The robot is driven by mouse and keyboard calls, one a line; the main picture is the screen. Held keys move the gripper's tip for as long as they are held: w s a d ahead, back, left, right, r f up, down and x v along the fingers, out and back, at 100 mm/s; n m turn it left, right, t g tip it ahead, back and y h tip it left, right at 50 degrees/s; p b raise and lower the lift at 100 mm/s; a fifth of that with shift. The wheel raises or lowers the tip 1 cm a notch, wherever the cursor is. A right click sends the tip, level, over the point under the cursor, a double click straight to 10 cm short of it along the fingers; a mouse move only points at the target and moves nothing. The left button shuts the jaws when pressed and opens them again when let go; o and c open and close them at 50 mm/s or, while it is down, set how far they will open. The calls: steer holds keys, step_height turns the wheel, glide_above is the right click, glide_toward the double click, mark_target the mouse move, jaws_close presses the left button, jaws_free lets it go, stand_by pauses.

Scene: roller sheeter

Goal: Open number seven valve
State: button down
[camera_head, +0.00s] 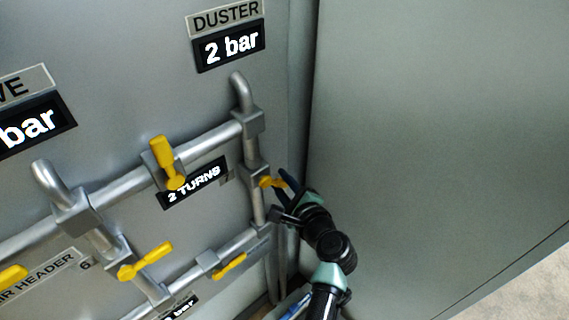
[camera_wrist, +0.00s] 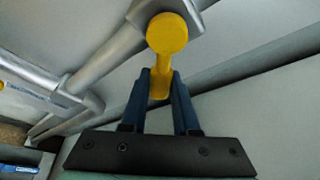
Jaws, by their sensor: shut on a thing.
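The number seven valve has a yellow handle (camera_head: 267,182) on the vertical pipe, to the right of a small, partly hidden 7 label (camera_head: 226,180). In the wrist view, the handle's round hub (camera_wrist: 167,32) sits on the grey pipe, and its lever runs down between my blue fingers. My gripper (camera_head: 284,184) reaches the handle from the right. In the wrist view, my gripper (camera_wrist: 161,84) is shut on the lever.
Other yellow handles stand close by: one on the upper pipe (camera_head: 166,163), one near label 6 (camera_head: 146,261) and one on the lower pipe (camera_head: 230,266). A large grey panel (camera_head: 430,120) rises at the right.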

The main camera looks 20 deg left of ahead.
steer(key=shift+s+a+f+m+g+y+p, duration=0.35)
steer(key=shift+s+m+g+p, duration=0.35)
steer(key=shift+m+p, duration=0.5)
steer(key=shift+s+a+f+m+g+y+p, duration=0.25)
steer(key=shift+s+a+m+g+p, duration=0.35)
steer(key=shift+m+p, duration=0.6)
steer(key=shift+s+a+f+m+g+y+p, duration=0.3)
steer(key=shift+s+m+g+p, duration=0.45)
steer(key=shift+p, duration=0.7)
steer(key=shift+w+f, duration=0.1)
steer(key=shift+f, duration=0.05)
steer(key=c, duration=0.7)
jaws_free()
steer(key=shift+o, duration=0.2)
steer(key=v, duration=1.3)
steer(key=shift+b, duration=0.35)
